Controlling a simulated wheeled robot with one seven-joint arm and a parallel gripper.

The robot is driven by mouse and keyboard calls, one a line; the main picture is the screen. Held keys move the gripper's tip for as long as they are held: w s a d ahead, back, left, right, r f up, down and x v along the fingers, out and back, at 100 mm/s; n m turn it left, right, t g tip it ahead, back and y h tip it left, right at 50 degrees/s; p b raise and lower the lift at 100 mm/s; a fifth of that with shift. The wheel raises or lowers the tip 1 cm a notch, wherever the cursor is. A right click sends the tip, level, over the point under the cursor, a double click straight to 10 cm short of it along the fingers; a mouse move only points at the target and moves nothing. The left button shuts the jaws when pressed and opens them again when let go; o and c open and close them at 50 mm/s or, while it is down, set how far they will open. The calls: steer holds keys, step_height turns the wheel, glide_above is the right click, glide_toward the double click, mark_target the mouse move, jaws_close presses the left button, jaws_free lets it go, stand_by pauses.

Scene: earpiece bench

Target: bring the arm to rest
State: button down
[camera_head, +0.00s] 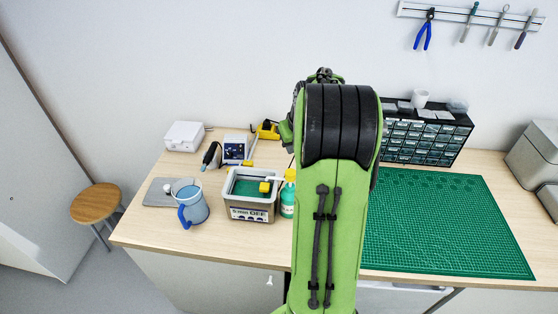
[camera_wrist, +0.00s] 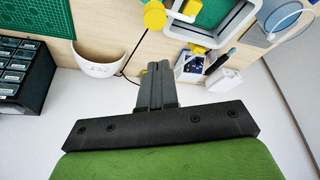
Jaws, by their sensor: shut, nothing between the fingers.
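My green arm stands raised in the middle of the head view and hides part of the bench behind it. My gripper (camera_wrist: 154,76) shows in the wrist view, with its dark fingers together and nothing between them. It is up in the air, apart from the things on the bench. In the head view the fingers are hidden behind my arm.
The wooden bench (camera_head: 140,225) carries a grey bin (camera_head: 250,214), a blue-handled jug (camera_head: 192,205), a green bottle (camera_head: 287,200), a drawer cabinet (camera_head: 425,135) and a green cutting mat (camera_head: 450,225). The mat is bare. A stool (camera_head: 96,203) stands at left.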

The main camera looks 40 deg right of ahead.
steer(key=shift+a, duration=0.1)
steer(key=s+a+r+n+b, duration=0.1)
steer(key=s+a+r, duration=0.15)
steer(key=a, duration=0.75)
steer(key=s+a+r+n+b, duration=0.15)
steer(key=a+r, duration=0.25)
steer(key=a, duration=0.7)
steer(key=s+a+f+n, duration=0.1)
steer(key=s+a, duration=0.3)
steer(key=s, duration=0.3)
steer(key=s+a+f+t+y, duration=0.1)
steer(key=s+a+f, duration=0.1)
steer(key=s+a, duration=0.3)
steer(key=shift+s+a+n+y+b, duration=0.3)
steer(key=shift+s+n+b, duration=0.1)
steer(key=shift+s, duration=0.65)
steer(key=shift+d+r, duration=0.1)
